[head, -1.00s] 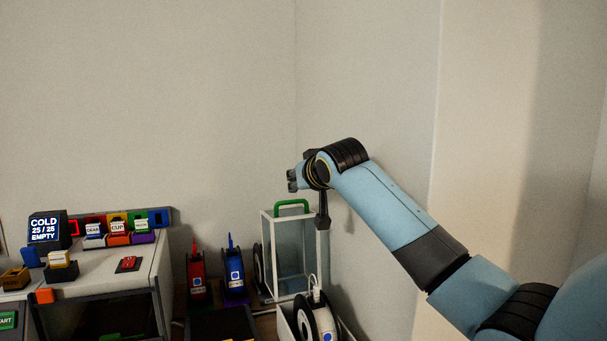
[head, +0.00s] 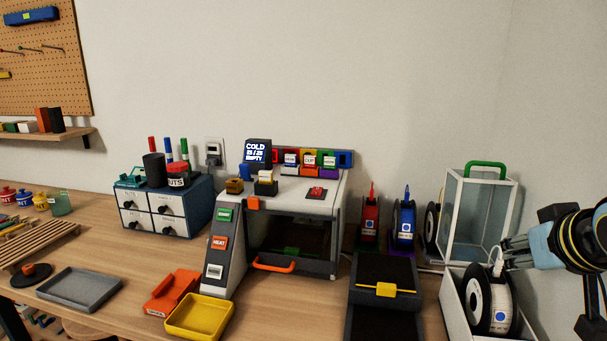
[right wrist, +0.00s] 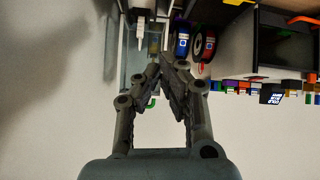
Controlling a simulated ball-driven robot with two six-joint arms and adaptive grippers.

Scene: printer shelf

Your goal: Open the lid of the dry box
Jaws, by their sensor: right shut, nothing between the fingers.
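The dry box (head: 453,215) is a clear box with a white frame at the right of the head view. Its lid carries a green handle (head: 485,164) on top, and the lid looks closed. My right gripper (head: 507,254) is at the right, in front of the dry box's lower right part in the picture and below the handle. It is shut and empty. In the right wrist view the gripper's fingers (right wrist: 166,62) meet at the tips, and part of the green handle (right wrist: 151,102) shows behind them. My left gripper is not in view.
A white bin with a filament spool (head: 492,300) stands in front of the dry box. Red (head: 370,219) and blue (head: 404,222) spool holders stand to its left. The printer (head: 293,232) is further left. The wall is close behind and to the right.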

